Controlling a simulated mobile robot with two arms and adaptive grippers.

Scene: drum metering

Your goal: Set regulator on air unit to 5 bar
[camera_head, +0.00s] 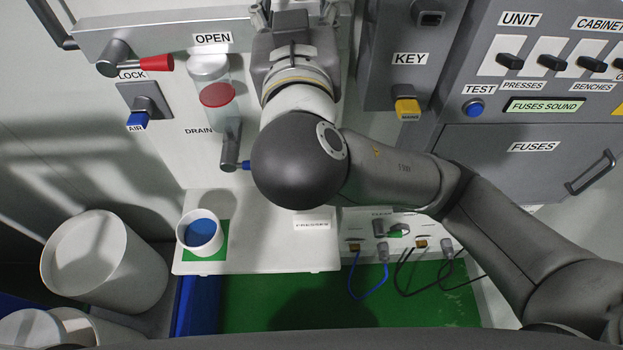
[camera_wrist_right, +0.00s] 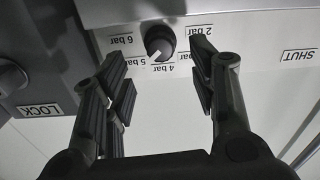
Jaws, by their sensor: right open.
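The regulator knob (camera_wrist_right: 160,42) is a dark round dial in the right wrist view, with a white pointer mark. Bar labels surround it, including 6 bar, 5 bar (camera_wrist_right: 133,60), 4 bar (camera_wrist_right: 168,68) and 2 bar. The mark points to the lower left, toward the 5 bar label's side; its exact setting is hard to read. My right gripper (camera_wrist_right: 161,80) is open and empty, its fingers spread left and right of the knob in the picture. Contact with the knob is not visible. In the head view my right arm hides the knob. My left gripper is out of view.
The air panel carries a red-handled lever (camera_head: 150,63), a blue AIR switch (camera_head: 138,120), a clear bowl (camera_head: 213,90) and a drain valve (camera_head: 231,150). A white cup (camera_head: 199,232) stands on a green square below. The KEY box (camera_head: 402,65) is to the right.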

